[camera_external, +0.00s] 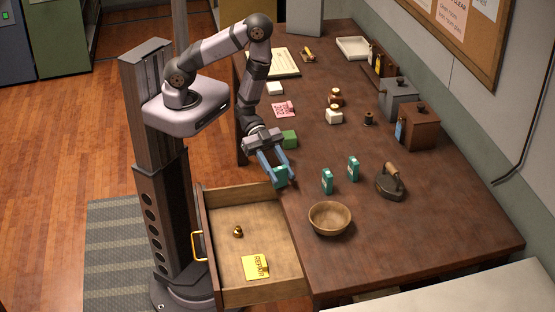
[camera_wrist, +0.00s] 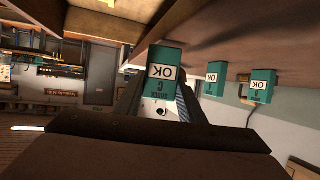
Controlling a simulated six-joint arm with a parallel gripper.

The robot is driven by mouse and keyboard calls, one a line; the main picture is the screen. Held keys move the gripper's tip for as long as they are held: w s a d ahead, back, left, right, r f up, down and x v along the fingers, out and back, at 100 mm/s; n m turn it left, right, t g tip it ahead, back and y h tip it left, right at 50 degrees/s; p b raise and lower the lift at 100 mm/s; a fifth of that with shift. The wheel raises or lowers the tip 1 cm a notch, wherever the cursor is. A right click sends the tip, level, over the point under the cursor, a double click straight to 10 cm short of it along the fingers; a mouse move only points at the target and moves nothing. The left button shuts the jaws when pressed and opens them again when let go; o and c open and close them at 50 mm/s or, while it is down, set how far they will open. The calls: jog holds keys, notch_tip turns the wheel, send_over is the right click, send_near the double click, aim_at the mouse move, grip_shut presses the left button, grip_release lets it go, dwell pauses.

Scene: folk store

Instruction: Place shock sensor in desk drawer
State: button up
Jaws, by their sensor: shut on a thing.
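My gripper (camera_external: 274,168) is shut on a teal box (camera_external: 281,177) near the table's left edge, close to the back of the open drawer. I take this box for the shock sensor. In the wrist view the held box (camera_wrist: 172,57) sits between the fingers, with a white "OK" label that reads upside down. Two similar teal boxes, a nearer one (camera_external: 327,181) and a farther one (camera_external: 353,168), stand on the table to the right. The desk drawer (camera_external: 282,241) is pulled out and holds a small brass object (camera_external: 238,231) and a yellow "REPAIR" note (camera_external: 255,267).
A green block (camera_external: 289,138) lies just behind my gripper. A wooden bowl (camera_external: 330,217) stands by the table edge right of the drawer, and an old iron (camera_external: 390,182) is farther right. The drawer has bare floor around its contents.

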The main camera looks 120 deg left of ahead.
jog(key=s+d+f+m+g+h+b, duration=0.25)
jog(key=s+d+f, duration=0.2)
jog(key=d, duration=0.35)
jog(key=b, duration=0.2)
send_over(254, 228)
jog(key=shift+m+h, duration=0.35)
jog(key=shift+m, duration=0.1)
jog(key=shift+w+f, duration=0.1)
jog(key=shift+f, duration=2.6)
jog(key=shift+f, duration=0.1)
jog(key=shift+f, duration=1.8)
jog(key=shift+f+b, duration=0.3)
jog(key=shift+f, duration=0.3)
